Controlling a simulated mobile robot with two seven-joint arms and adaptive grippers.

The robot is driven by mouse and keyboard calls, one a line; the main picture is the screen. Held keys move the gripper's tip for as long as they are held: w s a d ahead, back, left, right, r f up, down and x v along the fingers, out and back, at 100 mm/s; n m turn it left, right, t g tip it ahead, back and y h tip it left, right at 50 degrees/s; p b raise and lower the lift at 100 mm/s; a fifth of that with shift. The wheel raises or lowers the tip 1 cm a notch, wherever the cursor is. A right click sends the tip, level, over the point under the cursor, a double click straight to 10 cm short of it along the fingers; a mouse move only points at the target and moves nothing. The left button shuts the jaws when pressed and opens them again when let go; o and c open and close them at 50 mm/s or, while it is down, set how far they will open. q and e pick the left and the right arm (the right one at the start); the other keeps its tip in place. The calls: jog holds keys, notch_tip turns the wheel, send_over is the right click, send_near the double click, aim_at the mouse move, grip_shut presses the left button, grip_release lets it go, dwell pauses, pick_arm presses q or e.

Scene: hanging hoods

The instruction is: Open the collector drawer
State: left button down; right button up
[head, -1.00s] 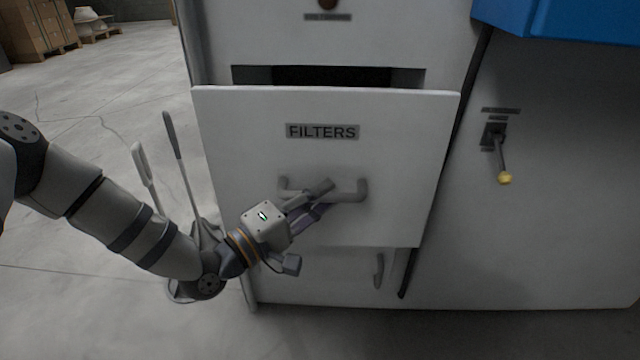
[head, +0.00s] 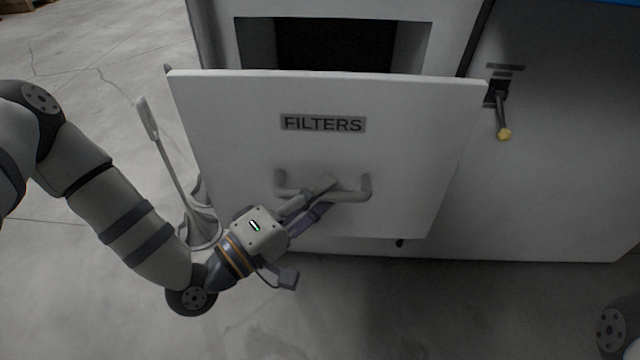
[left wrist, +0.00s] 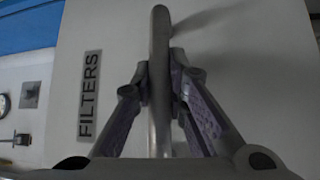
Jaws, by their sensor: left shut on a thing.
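A drawer with a pale front (head: 230,130) labelled FILTERS stands partly out of the grey cabinet. A dark opening shows above and behind its front. Its grey bar handle (head: 362,190) is on the lower part of the front. My left gripper (head: 322,198) is shut on the handle. In the left wrist view the handle bar (left wrist: 159,50) runs between the two fingers (left wrist: 160,85), which press on it from both sides, with the FILTERS label to the left. A part of my right arm shows at the lower right of the head view, but its gripper does not.
A lever with a yellow knob (head: 503,133) sticks out of the cabinet to the right of the drawer. A long-handled dustpan-like tool (head: 165,160) stands on the floor left of the cabinet, close to my left arm. The floor in front is clear.

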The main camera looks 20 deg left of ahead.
pick_arm(q)
jog(key=c, duration=1.6)
grip_release()
jog(key=shift+o, duration=0.2)
jog(key=v, duration=1.2)
